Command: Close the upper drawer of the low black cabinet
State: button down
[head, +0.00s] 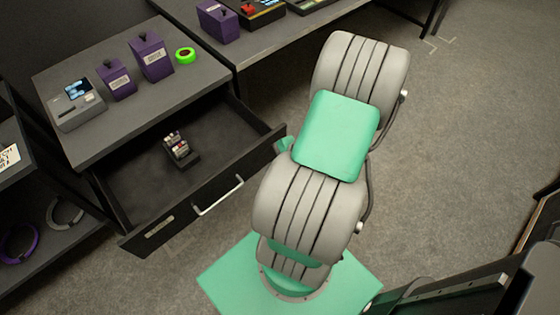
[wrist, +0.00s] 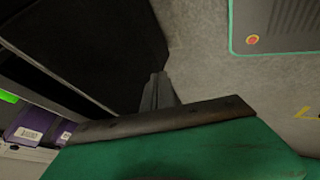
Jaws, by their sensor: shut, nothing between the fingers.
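The low black cabinet (head: 172,98) stands at the left in the head view. Its upper drawer (head: 180,220) is pulled well out, with a silver bar handle (head: 218,196) and a pale label on its front. A small rack with red and white parts (head: 178,148) lies inside the drawer. My gripper is mostly hidden behind my arm in the head view, near the right end of the drawer front. In the wrist view my gripper (wrist: 158,90) is shut and empty, its fingertips close beside a large black surface. I cannot tell whether they touch it.
On the cabinet top are a grey device (head: 76,105), two purple boxes (head: 150,57) and a green tape roll (head: 186,55). A workbench (head: 275,38) adjoins it behind. A shelf with cable coils (head: 64,213) stands at left. The floor (head: 455,120) at right is clear.

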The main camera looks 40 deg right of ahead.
aim_at(254, 165)
jog(key=shift+w+d+r, duration=0.1)
jog(key=shift+w, duration=1.85)
jog(key=shift+w, duration=0.1)
